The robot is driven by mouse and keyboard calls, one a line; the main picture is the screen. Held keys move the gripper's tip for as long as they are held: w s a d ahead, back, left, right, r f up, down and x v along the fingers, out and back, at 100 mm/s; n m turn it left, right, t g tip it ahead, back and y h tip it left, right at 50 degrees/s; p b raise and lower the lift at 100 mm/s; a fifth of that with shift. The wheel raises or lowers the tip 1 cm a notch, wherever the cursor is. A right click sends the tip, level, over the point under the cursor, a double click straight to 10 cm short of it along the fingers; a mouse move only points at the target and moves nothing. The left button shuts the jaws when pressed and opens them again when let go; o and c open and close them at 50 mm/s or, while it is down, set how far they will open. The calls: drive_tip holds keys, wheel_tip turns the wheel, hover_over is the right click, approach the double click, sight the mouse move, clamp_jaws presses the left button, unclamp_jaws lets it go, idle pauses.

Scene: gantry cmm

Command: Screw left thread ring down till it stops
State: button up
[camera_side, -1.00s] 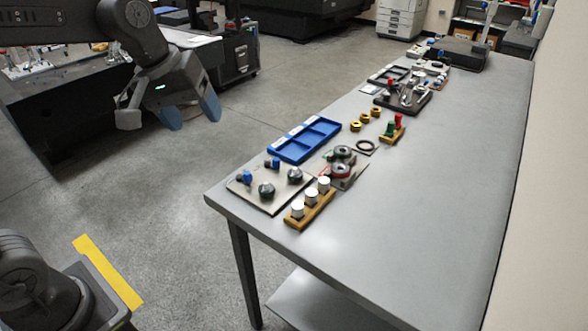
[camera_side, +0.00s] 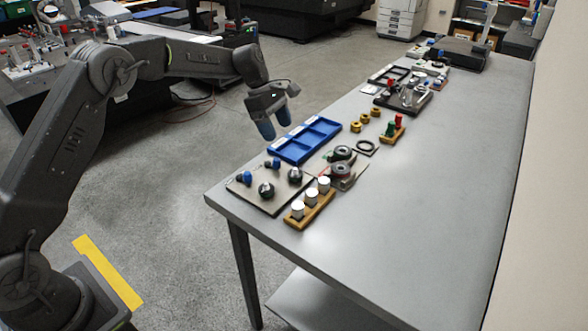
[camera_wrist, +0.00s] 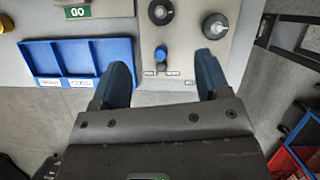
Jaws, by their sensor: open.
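A pale plate (camera_side: 243,188) lies at the near left end of the table. It carries two dark round pieces with pale centres, which look like the thread rings: one (camera_side: 266,190) nearer the camera, one (camera_side: 295,175) farther. In the wrist view they show at top centre (camera_wrist: 160,12) and to its right (camera_wrist: 215,27). A blue knob (camera_wrist: 160,55) stands on the plate between my fingers in that view. My gripper (camera_side: 277,130) is open and empty, its blue fingers pointing down above the table's left edge, apart from the rings. How far each ring is screwed down cannot be told.
A blue compartment tray (camera_side: 303,158) lies beside the plate. A wooden rack (camera_side: 292,222) with white cylinders stands in front. Two more dark rings (camera_side: 343,153) sit on a stand right of the plate. The table's right side is clear.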

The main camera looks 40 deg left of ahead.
sight(294, 169)
drive_tip(key=x, duration=1.3)
drive_tip(key=shift+s+f, duration=0.1)
drive_tip(key=shift+c, duration=0.3)
drive_tip(key=c, duration=0.9)
drive_tip(key=shift+m, duration=0.3)
drive_tip(key=m+g, duration=0.1)
drive_tip(key=m, duration=0.1)
drive_tip(key=m+g, duration=0.1)
drive_tip(key=m, duration=0.2)
drive_tip(key=shift+m+y, duration=0.3)
drive_tip(key=m, duration=0.2)
drive_tip(key=m+g, duration=0.1)
drive_tip(key=m, duration=0.1)
drive_tip(key=m+g+y, duration=0.1)
drive_tip(key=shift+w+m, duration=0.25)
drive_tip(key=shift+m, duration=0.15)
drive_tip(key=shift+r, duration=0.2)
